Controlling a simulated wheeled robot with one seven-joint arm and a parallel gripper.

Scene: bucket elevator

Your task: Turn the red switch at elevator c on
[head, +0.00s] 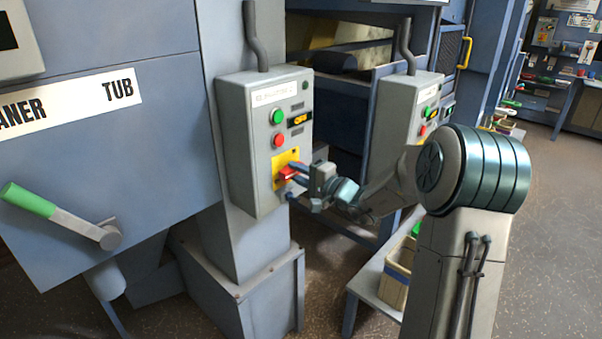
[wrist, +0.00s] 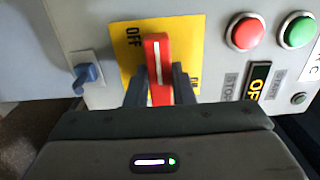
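The red switch (head: 288,173) sits on a yellow plate (head: 279,160) low on the grey control box (head: 262,105). In the wrist view the red switch (wrist: 159,65) is a bar with a white line running up the picture. The yellow plate (wrist: 128,65) shows "OFF" at upper left; lettering at lower right is partly hidden by a finger. A label at the right edge shows a "C". My gripper (head: 302,176) is at the switch. In the wrist view my gripper's fingers (wrist: 160,92) lie on both sides of the handle, seemingly touching it.
Green (head: 277,117) and red (head: 278,140) buttons sit above the switch. A small blue toggle (wrist: 86,76) is at left in the wrist view. A second control box (head: 398,110) stands behind my arm. A tub cleaner panel with a green-handled lever (head: 60,215) is at left.

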